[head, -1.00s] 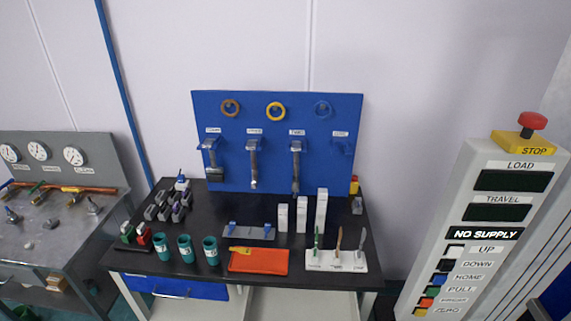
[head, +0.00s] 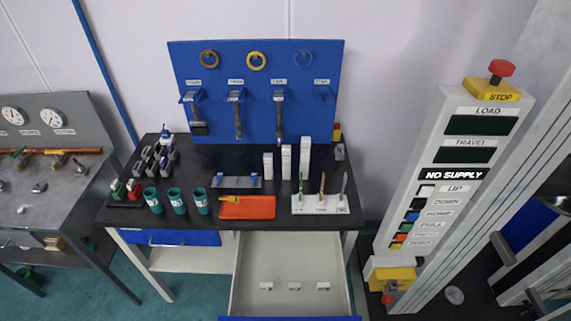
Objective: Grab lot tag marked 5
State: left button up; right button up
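Three small white tags or blocks lie in a row in an open, light drawer (head: 290,255) under the black-topped bench. They are the left one (head: 266,287), the middle one (head: 294,287) and the right one (head: 323,286). Their markings are too small to read, so I cannot tell whether any bears a 5. Neither of my grippers is in view.
The black bench top (head: 230,212) carries three teal cups (head: 177,201), an orange mat (head: 247,208), a white tool stand (head: 318,204) and white upright blocks (head: 286,162). A blue tool board (head: 257,90) stands behind. A control column (head: 440,170) stands at the right.

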aim_at(324, 287)
jog(key=k+l, duration=0.1)
jog(key=k, duration=1)
